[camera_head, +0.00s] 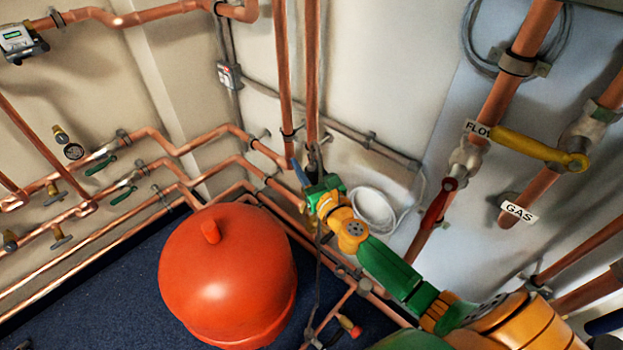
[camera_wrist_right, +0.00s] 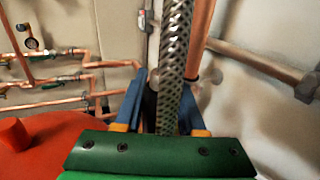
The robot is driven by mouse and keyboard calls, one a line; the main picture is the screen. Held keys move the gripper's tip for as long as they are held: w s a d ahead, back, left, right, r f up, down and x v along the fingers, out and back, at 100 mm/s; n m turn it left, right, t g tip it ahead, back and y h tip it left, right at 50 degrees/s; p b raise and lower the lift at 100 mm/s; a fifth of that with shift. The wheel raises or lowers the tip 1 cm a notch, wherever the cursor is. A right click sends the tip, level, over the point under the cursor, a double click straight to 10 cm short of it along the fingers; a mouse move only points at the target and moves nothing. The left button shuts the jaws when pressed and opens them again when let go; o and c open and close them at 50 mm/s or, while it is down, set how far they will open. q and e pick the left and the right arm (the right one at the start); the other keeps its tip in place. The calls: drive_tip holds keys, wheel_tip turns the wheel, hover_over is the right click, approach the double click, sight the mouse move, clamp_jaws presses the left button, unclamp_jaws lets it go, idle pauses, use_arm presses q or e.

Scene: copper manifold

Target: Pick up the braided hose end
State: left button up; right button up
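The braided hose (camera_wrist_right: 176,55) is a silvery metal-mesh tube. In the right wrist view it runs upright from the top edge down between my right gripper's fingers. My right gripper (camera_wrist_right: 165,105) has blue fingers standing apart on either side of the hose, with a little gap showing at its left. Its lower end is hidden behind the green gripper body. In the head view my right gripper (camera_head: 308,166) is at the wall by the vertical copper pipes, and it largely hides the hose there. My left gripper is not in view.
A large red tank (camera_head: 225,275) stands left of my right arm. Copper pipes (camera_head: 312,70) run vertically behind the gripper, with more along the left wall. A white coiled hose (camera_head: 374,208), a red valve handle (camera_head: 438,203) and a yellow handle (camera_head: 530,147) are to the right.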

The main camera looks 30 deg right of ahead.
clamp_jaws()
drive_tip(key=s+a+r+p, duration=0.9)
drive_tip(key=s+r, duration=0.1)
drive_tip(key=r, duration=0.3)
drive_tip(key=shift+s+p, duration=0.4)
